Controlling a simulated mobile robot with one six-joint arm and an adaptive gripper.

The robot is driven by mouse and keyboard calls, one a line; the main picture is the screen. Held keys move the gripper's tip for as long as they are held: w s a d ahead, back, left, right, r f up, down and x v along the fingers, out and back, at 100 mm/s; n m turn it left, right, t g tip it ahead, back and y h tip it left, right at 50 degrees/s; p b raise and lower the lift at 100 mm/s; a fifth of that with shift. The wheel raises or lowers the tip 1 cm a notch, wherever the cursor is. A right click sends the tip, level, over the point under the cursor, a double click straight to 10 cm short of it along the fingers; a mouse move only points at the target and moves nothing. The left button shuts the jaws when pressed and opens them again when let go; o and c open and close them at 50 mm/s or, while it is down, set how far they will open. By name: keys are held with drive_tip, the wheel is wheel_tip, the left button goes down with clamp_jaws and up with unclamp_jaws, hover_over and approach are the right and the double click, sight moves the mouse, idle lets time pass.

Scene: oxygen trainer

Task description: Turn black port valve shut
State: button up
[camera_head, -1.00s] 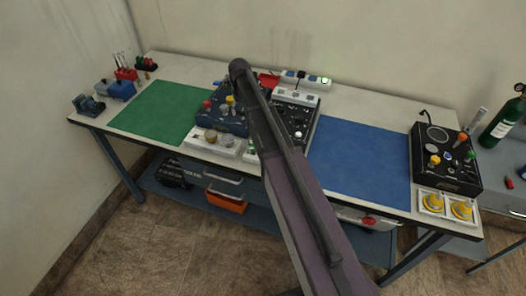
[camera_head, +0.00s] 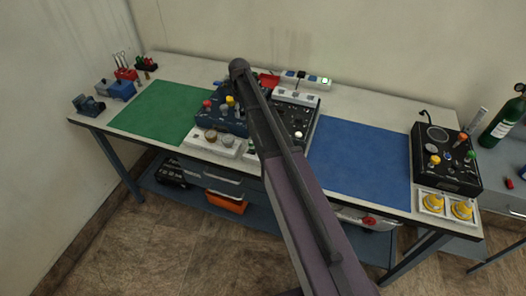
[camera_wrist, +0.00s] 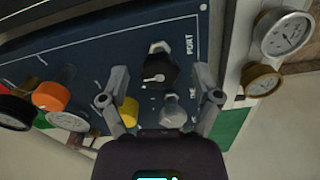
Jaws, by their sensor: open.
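The black port valve (camera_wrist: 158,68) is a dark knob with a pale pointer mark, beside the printed word PORT on a dark blue panel (camera_wrist: 90,55) in the wrist view. My gripper (camera_wrist: 160,74) is open, with one finger on each side of the black knob and gaps between. I cannot tell how deep the fingertips reach. A grey knob (camera_wrist: 172,112) sits just below the black one, also between the fingers. In the head view the blue panel (camera_head: 228,122) is on the bench, and my arm hides the gripper and the black knob.
A yellow knob (camera_wrist: 128,112) is close to the left finger, with an orange knob (camera_wrist: 50,97) farther left. Two round gauges (camera_wrist: 283,35) lie right of the panel. A black unit (camera_head: 300,118) stands beside the panel on the bench. The blue mat (camera_head: 360,160) is clear.

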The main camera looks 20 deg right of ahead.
sight(242, 110)
drive_tip(key=n, duration=0.4)
drive_tip(key=shift+n, duration=0.3)
drive_tip(key=shift+r+p, duration=0.3)
wheel_tip(242, 110, up, 14)
drive_tip(key=p, duration=1.4)
drive_tip(key=s+f+m+b, duration=0.4)
drive_tip(key=s+m, duration=0.2)
drive_tip(key=s, duration=0.8)
drive_tip(key=s+f+m+b, duration=0.4)
drive_tip(key=s+m, duration=0.3)
drive_tip(key=s, duration=0.8)
drive_tip(key=shift+s+m, duration=0.2)
drive_tip(key=shift+m, duration=0.1)
drive_tip(key=shift+d, duration=0.1)
